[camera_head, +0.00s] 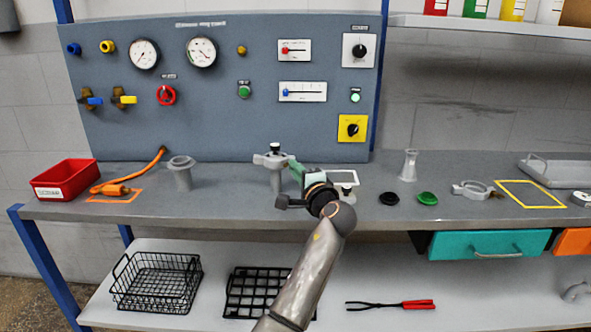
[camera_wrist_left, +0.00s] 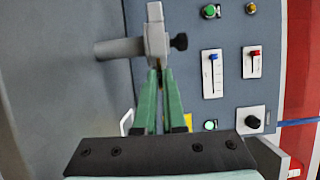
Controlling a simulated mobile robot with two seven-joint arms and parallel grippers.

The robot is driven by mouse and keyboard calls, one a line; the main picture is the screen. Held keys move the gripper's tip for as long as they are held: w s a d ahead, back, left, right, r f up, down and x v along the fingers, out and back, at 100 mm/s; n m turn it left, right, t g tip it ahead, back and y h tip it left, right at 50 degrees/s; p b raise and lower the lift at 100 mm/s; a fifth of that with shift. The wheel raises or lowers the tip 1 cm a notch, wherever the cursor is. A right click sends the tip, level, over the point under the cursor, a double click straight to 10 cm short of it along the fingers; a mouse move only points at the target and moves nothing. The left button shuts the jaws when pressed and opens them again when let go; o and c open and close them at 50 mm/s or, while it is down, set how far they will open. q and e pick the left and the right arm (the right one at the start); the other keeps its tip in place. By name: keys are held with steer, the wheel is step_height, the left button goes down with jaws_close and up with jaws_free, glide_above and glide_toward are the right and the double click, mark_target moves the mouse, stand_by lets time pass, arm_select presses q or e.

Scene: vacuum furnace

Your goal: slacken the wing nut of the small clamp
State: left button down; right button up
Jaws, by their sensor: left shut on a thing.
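The small grey clamp (camera_head: 270,160) sits around the top of a grey upright pipe (camera_head: 276,182) on the bench, below a black-topped part (camera_head: 275,147). In the left wrist view the clamp (camera_wrist_left: 156,38) is at the top middle, with the pipe (camera_wrist_left: 118,48) to its left and the black knob (camera_wrist_left: 180,41) to its right. My left gripper (camera_head: 292,164) reaches the clamp's right side. Its green fingertips (camera_wrist_left: 158,72) are close together at the clamp's end, shut on the wing nut, which they mostly hide. My right gripper is not in view.
A grey flanged pipe (camera_head: 181,172) and red bin (camera_head: 64,180) stand left. Black (camera_head: 389,198) and green (camera_head: 428,198) discs, a glass flask (camera_head: 409,166) and another clamp (camera_head: 472,188) lie right. The gauge panel (camera_head: 215,110) rises behind.

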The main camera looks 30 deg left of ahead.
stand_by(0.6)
arm_select(q)
steer(key=c, duration=1.3)
jaws_free()
steer(key=shift+o, duration=0.2)
